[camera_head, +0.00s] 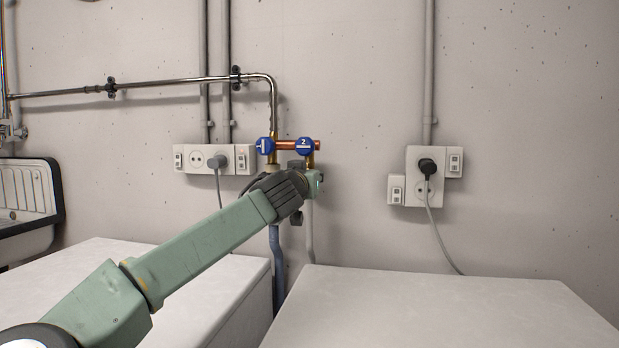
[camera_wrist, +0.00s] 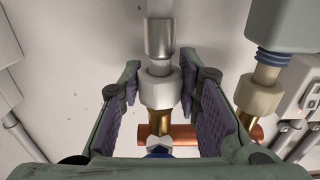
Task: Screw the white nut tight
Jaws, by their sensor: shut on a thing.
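The white nut (camera_wrist: 160,91) sits between the two purple-padded fingers of my gripper (camera_wrist: 160,84) in the wrist view. My gripper is shut on it, one finger on each side. The nut is around the joint between a brass fitting (camera_wrist: 160,122) and a grey hose with a metal sleeve (camera_wrist: 159,40). In the head view my gripper (camera_head: 308,182) is at the valve marked 2 (camera_head: 304,146), and it hides the nut. A second whitish nut (camera_wrist: 259,97) on the neighbouring blue hose shows to the right in the wrist view, outside the fingers.
A copper pipe (camera_head: 284,145) joins both blue-handled valves. The blue hose (camera_head: 276,262) and grey hose (camera_head: 309,232) hang between two white machine tops (camera_head: 440,300). Socket panels (camera_head: 188,159) (camera_head: 425,160) flank the valves. A sink (camera_head: 28,200) stands at far left.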

